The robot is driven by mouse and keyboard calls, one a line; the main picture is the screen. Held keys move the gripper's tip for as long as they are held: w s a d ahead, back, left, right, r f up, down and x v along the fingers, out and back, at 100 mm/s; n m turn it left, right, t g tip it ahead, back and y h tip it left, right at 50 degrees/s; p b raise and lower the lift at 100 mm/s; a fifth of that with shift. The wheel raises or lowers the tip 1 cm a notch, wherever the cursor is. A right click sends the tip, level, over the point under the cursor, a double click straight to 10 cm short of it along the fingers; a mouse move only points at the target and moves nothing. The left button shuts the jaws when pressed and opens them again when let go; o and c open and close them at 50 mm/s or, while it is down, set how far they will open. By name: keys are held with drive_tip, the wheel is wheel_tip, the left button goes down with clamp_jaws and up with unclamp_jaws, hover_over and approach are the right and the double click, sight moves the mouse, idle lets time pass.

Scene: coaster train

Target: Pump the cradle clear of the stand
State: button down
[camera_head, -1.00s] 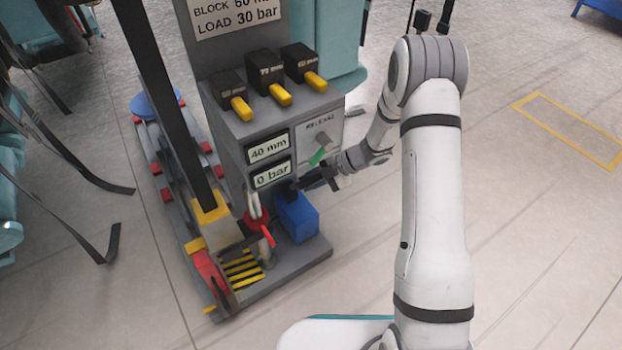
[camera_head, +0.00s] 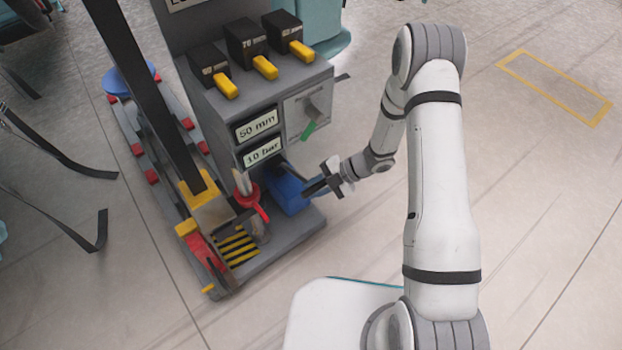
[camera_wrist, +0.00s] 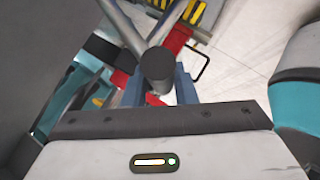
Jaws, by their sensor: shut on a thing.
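My gripper (camera_head: 318,186) is low at the right side of the grey stand (camera_head: 245,105), beside a blue box (camera_head: 287,192) at its foot. In the wrist view its blue fingers (camera_wrist: 160,88) are on both sides of the round end of a grey pump handle (camera_wrist: 157,66), and it is shut on it. The stand's displays read 50 mm (camera_head: 257,125) and about 10 bar (camera_head: 262,152). A release knob with a green tip (camera_head: 309,129) sits right of them. I cannot clearly tell the cradle apart from the other parts, or see any gap under it.
Three black blocks with yellow levers (camera_head: 265,67) top the stand. A red valve wheel (camera_head: 250,198) and a red part (camera_head: 202,250) stand at the front left. A dark post (camera_head: 145,90) rises on the left. Floor on the right is clear, with a yellow outline (camera_head: 556,87).

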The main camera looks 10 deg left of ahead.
drive_tip(key=shift+w+d+f, duration=0.15)
drive_tip(key=shift+w+d, duration=0.05)
drive_tip(key=shift+w, duration=0.1)
drive_tip(key=c, duration=1.5)
unclamp_jaws()
drive_tip(key=shift+w, duration=0.1)
drive_tip(key=shift+o, duration=1.2)
drive_tip(key=shift+a, duration=0.1)
drive_tip(key=p+v, duration=0.3)
drive_tip(key=v, duration=0.3)
drive_tip(key=shift+d+r, duration=0.25)
drive_tip(key=shift+r, duration=0.1)
drive_tip(key=shift+d+r, duration=0.2)
drive_tip(key=shift+d, duration=0.25)
